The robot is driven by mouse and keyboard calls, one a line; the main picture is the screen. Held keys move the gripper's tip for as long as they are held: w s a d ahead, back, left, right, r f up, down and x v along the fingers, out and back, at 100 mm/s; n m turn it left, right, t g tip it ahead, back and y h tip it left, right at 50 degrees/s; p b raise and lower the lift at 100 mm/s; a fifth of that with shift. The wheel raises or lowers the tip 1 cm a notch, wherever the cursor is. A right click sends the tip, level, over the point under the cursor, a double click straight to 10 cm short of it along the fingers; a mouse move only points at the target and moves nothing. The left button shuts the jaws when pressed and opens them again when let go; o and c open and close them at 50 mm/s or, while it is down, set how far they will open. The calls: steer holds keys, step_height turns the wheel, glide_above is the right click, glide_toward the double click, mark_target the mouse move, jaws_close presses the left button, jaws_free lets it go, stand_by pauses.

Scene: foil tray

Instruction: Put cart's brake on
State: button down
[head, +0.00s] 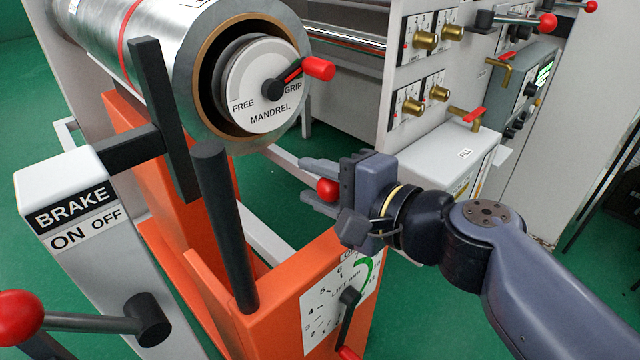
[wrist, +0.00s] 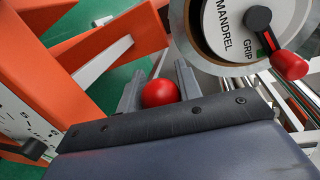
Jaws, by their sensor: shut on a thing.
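The grey post with the BRAKE label (head: 72,207) stands at the left in the head view, with ON at left and OFF at right on its plate. Below it the brake lever (head: 90,322) runs from a black hub to the left, the ON side, and ends in a red ball knob (head: 20,318) cut by the picture edge. My gripper (head: 322,183) is right of the post, above the orange cart (head: 270,290), and is shut on a red ball (wrist: 159,92). What the ball is attached to, if anything, is hidden. My gripper is well apart from the brake lever.
A foil roll (head: 200,50) sits behind, with a MANDREL dial and red-tipped handle (head: 318,68). A black upright bar (head: 222,225) rises between the post and my gripper. A lift dial (head: 340,300) is on the cart's front. A machine panel (head: 425,70) stands at right.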

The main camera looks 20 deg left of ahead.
steer(key=shift+f, duration=0.1)
steer(key=c, duration=1)
jaws_free()
steer(key=shift+d, duration=0.1)
